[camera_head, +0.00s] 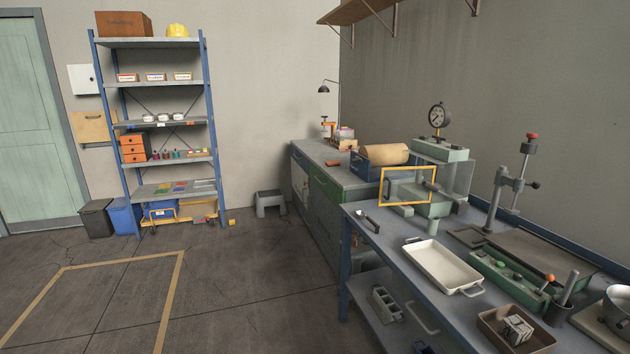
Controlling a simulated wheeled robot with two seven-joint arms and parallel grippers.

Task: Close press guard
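The press (441,153) is a pale green machine with a round dial gauge (437,116) on top. It stands toward the back of the blue-grey bench at the right. Its guard (408,169) shows as a yellow rectangular frame at the press's left side, upright, with the press body and a wood-coloured roll partly visible behind it. I cannot tell from this distance whether the frame stands swung out or lies across the press opening. Neither of my grippers is in view, and no part of my arms shows.
The bench (395,240) also holds a cream tray (440,262), a green fixture (500,270), a brown box (492,322), a pot (618,308) and a drill-like stand (500,195). A blue shelf rack (127,190) stands at the back left. The floor (235,285) left of the bench is clear.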

